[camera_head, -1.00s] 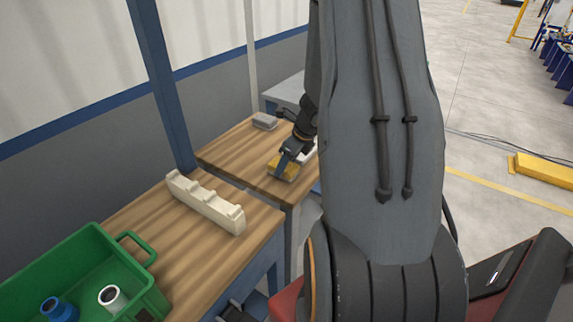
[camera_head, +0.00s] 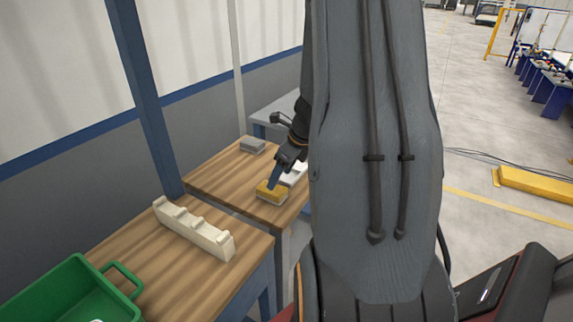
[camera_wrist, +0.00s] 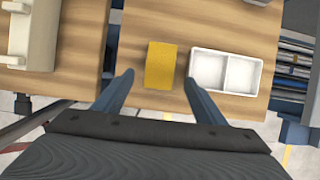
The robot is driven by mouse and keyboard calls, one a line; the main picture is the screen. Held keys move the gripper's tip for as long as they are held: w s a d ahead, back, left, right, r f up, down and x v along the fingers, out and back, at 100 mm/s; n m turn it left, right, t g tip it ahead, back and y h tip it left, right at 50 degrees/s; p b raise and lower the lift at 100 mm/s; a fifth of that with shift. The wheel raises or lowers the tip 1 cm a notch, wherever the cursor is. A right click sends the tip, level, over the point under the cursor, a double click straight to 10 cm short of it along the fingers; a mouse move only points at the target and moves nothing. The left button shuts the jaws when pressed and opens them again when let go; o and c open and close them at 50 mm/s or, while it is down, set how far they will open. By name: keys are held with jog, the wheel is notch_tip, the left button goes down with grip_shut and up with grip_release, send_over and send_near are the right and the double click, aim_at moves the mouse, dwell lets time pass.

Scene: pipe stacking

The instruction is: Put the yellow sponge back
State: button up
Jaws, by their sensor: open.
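The yellow sponge (camera_head: 271,193) lies on the far wooden table (camera_head: 232,171), near its front edge. It also shows in the wrist view (camera_wrist: 160,65), flat on the wood between the lines of my two fingers. My gripper (camera_head: 273,182) is over the sponge in the head view. In the wrist view my gripper (camera_wrist: 158,80) has its fingers spread, one on each side of the sponge, with nothing held. Whether the fingers touch the sponge cannot be told. A white two-compartment tray (camera_wrist: 225,72) sits just right of the sponge, empty, and is partly hidden in the head view (camera_head: 293,174).
A grey block (camera_head: 252,145) lies at the table's back. A cream notched rack (camera_head: 194,230) stands on the nearer table (camera_head: 165,268), with a green crate (camera_head: 75,290) at its left. A gap separates the tables. A blue post (camera_head: 143,95) rises behind them.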

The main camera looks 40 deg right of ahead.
jog(key=a+v, duration=0.1)
jog(key=v, duration=0.3)
jog(key=s+a+r+n+g, duration=0.1)
jog(key=s+a+n, duration=0.2)
jog(key=a+n, duration=0.5)
jog(key=s+a+r+n+g+h, duration=0.1)
jog(key=s+a+n, duration=0.3)
jog(key=a+n, duration=0.5)
jog(key=s+a+r+n, duration=0.1)
jog(key=s+a+n, duration=0.2)
jog(key=a+n, duration=0.5)
jog(key=shift+s+a+r+n+g, duration=0.25)
jog(key=shift+a+r+n+g, duration=0.15)
jog(key=shift+n, duration=3.2)
